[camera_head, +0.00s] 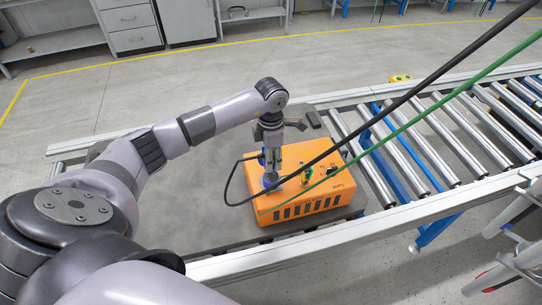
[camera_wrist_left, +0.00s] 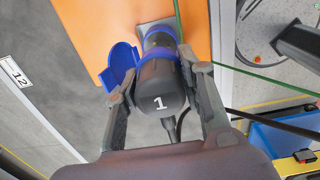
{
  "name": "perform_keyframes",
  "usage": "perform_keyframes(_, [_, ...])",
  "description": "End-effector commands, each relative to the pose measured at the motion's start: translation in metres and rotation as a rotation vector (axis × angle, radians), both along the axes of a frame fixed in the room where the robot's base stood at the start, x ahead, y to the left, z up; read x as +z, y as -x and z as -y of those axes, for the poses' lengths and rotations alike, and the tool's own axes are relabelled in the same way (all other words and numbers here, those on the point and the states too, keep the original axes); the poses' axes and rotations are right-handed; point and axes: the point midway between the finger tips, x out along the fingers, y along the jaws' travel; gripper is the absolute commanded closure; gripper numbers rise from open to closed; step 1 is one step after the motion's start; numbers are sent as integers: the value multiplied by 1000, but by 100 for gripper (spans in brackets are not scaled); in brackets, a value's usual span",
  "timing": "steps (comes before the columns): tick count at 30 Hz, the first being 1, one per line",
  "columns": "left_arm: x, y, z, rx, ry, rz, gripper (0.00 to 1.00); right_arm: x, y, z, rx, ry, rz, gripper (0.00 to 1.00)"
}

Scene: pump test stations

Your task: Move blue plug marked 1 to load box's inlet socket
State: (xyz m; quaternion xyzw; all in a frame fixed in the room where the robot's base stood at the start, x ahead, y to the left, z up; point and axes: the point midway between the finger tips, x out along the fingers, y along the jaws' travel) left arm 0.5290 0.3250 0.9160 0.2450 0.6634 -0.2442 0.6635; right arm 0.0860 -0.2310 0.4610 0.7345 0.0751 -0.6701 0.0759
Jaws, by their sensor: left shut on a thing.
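The blue plug marked 1 (camera_wrist_left: 160,95) has a dark body with a white "1" and a blue front end. My left gripper (camera_wrist_left: 157,72) is shut on its body, with one finger on each side. The plug's blue end is at a grey-flanged socket (camera_wrist_left: 154,27) on the orange box (camera_wrist_left: 105,20), beside an open blue lid (camera_wrist_left: 119,64). I cannot tell how deep it sits. In the head view, my left gripper (camera_head: 271,170) is low over the left part of the orange box (camera_head: 335,190), largely hiding the plug. My right gripper is not in view.
The box stands on a grey plate (camera_head: 190,205) beside a roller conveyor (camera_head: 440,140). A black cable (camera_head: 227,190) loops left of the box. Black and green cables (camera_head: 455,92) cross above the conveyor. Yellow-green and black fittings (camera_head: 305,175) stand on the box top.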

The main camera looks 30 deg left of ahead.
Motion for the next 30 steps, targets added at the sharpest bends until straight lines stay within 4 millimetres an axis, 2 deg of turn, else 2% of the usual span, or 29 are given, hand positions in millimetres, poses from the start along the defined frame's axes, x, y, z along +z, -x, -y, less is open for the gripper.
perform_keyframes(15, [-47,0,0,0,1,0,100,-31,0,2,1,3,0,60])
perform_keyframes(30, [-52,0,0,0,1,1,100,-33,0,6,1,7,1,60])
